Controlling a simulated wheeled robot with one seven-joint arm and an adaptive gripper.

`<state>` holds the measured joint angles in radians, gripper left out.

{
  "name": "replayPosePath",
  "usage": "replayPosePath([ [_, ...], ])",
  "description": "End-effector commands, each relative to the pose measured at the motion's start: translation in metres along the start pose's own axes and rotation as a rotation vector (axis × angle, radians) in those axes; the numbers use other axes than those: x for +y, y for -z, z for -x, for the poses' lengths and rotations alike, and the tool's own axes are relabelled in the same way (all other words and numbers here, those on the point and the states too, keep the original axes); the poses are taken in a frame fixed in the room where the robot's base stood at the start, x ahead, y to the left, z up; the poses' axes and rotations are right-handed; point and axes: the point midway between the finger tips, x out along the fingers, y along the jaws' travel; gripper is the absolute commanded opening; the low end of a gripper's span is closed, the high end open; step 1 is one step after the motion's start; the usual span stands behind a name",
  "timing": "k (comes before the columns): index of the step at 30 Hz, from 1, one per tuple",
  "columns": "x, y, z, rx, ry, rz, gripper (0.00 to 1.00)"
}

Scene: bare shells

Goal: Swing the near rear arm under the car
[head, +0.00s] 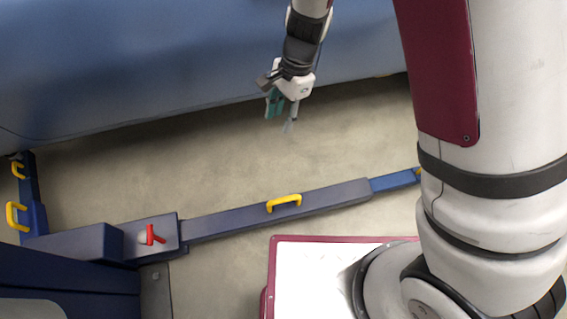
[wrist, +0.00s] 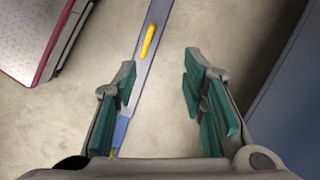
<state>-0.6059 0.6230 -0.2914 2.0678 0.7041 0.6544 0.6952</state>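A long blue-grey lift arm (head: 235,216) lies low over the floor, running from its pivot at the lower left toward the right. It has a yellow handle (head: 284,203) on top and a brighter blue end section (head: 393,181) partly hidden by my arm. The blue car (head: 180,60) spans the top; the lift arm is outside its edge. My gripper (head: 281,112) is near the car's lower edge, apart from the handle. In the wrist view my gripper (wrist: 160,90) is open and empty, with the yellow handle (wrist: 148,42) beyond the fingertips.
The lift post base (head: 65,280) stands at the lower left, with a red lever (head: 154,235) near the pivot. Another blue arm (head: 34,205) with yellow handles runs upward at the far left. Bare floor (head: 210,155) lies between the lift arm and the car.

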Motion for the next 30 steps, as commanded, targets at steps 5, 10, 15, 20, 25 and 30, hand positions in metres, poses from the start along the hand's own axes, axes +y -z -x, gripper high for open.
replayPosePath([
  [5,-0.006,0.021,-0.128,0.055,-0.087,-0.157,0.38],
  [10,0.001,0.04,-0.221,0.129,-0.136,-0.278,0.38],
  [15,0.01,0.054,-0.275,0.187,-0.156,-0.348,0.38],
  [20,0.014,0.059,-0.294,0.207,-0.16,-0.373,0.38],
  [25,0.019,0.063,-0.313,0.209,-0.162,-0.376,0.38],
  [30,0.025,0.068,-0.345,0.208,-0.163,-0.374,0.38],
])
